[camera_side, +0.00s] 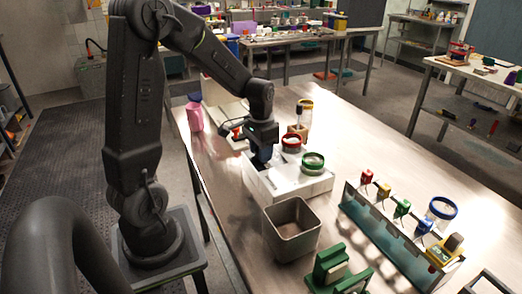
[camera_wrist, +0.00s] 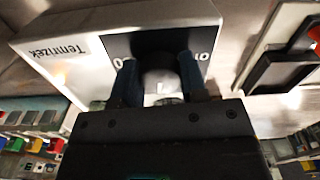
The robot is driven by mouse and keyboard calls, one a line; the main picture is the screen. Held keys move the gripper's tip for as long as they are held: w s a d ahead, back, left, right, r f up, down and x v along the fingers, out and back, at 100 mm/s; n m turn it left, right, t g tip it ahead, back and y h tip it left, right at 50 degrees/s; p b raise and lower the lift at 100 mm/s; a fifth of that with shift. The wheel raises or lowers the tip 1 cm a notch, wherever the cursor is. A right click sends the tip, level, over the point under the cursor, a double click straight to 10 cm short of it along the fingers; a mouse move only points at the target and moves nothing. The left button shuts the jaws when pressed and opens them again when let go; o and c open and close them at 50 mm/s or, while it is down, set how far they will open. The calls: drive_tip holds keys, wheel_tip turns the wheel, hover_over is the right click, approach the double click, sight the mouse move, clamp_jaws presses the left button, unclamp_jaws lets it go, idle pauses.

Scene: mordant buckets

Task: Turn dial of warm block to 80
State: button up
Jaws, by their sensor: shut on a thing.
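The warm block (camera_side: 298,186) is a white box on the steel table in the side view. In the wrist view its white casing (camera_wrist: 70,42) carries a dark panel (camera_wrist: 120,45) with partly hidden white print. A dark round dial (camera_wrist: 160,68) sits on that panel, with a small white mark at its near edge. My gripper (camera_wrist: 160,77) has one blue-tipped finger on each side of the dial and is shut on it. In the side view my gripper (camera_side: 262,155) is at the block's left end and hides the dial. The dial's setting cannot be read.
Jars with a red ring (camera_side: 291,142) and a green ring (camera_side: 313,160) are at the block. A square metal bucket (camera_side: 291,230) stands in front, near a green stand (camera_side: 332,268). A rack of coloured-top vials (camera_side: 385,235) is at right.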

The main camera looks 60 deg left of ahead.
drive_tip(key=m, duration=0.4)
drive_tip(key=shift+m, duration=0.4)
drive_tip(key=m, duration=0.3)
drive_tip(key=shift+m, duration=0.3)
drive_tip(key=m, duration=0.4)
drive_tip(key=shift+w+m, duration=0.1)
drive_tip(key=shift+m, duration=2)
drive_tip(key=o, duration=0.9)
wheel_tip(320, 180, up, 14)
drive_tip(key=shift+f, duration=0.1)
